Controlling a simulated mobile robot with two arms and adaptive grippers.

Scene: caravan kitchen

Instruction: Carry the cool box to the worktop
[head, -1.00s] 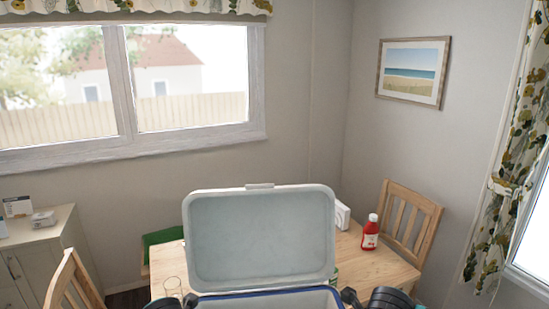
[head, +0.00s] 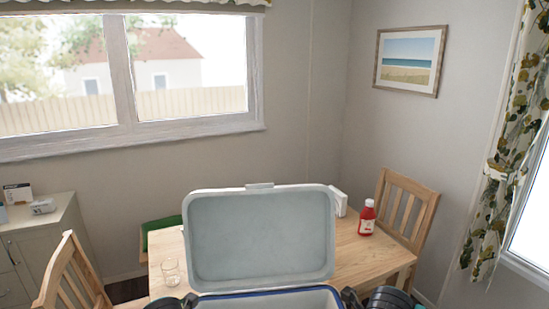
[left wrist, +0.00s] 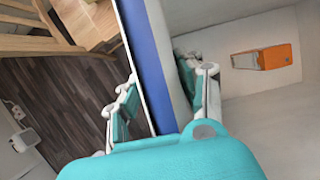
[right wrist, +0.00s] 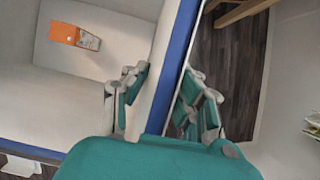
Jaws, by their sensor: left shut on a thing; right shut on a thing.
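The cool box is light grey with a blue rim; its raised lid (head: 260,235) stands open at the bottom middle of the head view. Only a strip of its body (head: 270,302) shows below the lid. My left gripper (left wrist: 160,95) is shut on one side wall of the cool box (left wrist: 143,50), one finger inside and one outside. My right gripper (right wrist: 163,95) is shut the same way on another wall of the cool box (right wrist: 178,50). An orange and white carton (left wrist: 265,58) lies inside the box. No worktop can be made out.
A wooden table (head: 355,256) stands beyond the box, with a red sauce bottle (head: 367,218) and a glass (head: 171,272). Wooden chairs stand at right (head: 408,215) and left (head: 70,275). A cabinet (head: 40,245) is at far left. Dark floor (left wrist: 60,110) shows beside the box.

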